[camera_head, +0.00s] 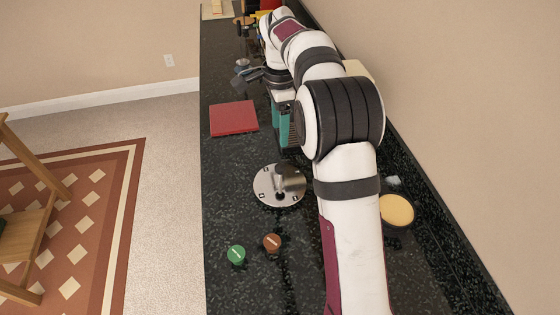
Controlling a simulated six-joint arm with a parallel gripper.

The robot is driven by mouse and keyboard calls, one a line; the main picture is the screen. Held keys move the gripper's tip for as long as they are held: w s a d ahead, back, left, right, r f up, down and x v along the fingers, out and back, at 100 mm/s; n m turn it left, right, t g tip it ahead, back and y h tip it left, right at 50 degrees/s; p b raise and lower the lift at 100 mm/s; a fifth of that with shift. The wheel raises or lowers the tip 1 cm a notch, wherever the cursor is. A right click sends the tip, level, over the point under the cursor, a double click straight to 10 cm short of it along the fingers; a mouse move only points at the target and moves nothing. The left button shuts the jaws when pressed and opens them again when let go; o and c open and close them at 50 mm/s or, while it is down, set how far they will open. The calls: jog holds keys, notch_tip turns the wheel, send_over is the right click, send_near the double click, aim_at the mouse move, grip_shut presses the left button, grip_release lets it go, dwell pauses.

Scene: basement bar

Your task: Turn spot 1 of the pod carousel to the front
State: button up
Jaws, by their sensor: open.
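The pod carousel (266,183) is a round silver disc with dark slots and a dark post near its middle. It sits on the black speckled counter, left of my arm. Its spot numbers are too small to read, so I cannot tell which spot faces front. My gripper (247,78) is open, well beyond the carousel and apart from it, past the red square. A green pod (237,254) and a brown pod (272,242) lie on the counter on the near side of the carousel.
A flat red square (234,118) lies beyond the carousel. A teal-sided object (284,125) is partly hidden by my arm. A round tan-topped item (397,210) sits right of my arm. A small grey-blue thing (242,64) is near my gripper. The counter's near left is clear.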

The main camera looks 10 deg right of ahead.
aim_at(280, 167)
notch_tip(280, 167, down, 13)
jog(key=shift+r, duration=0.1)
grip_shut()
dwell(0.3)
dwell(1.1)
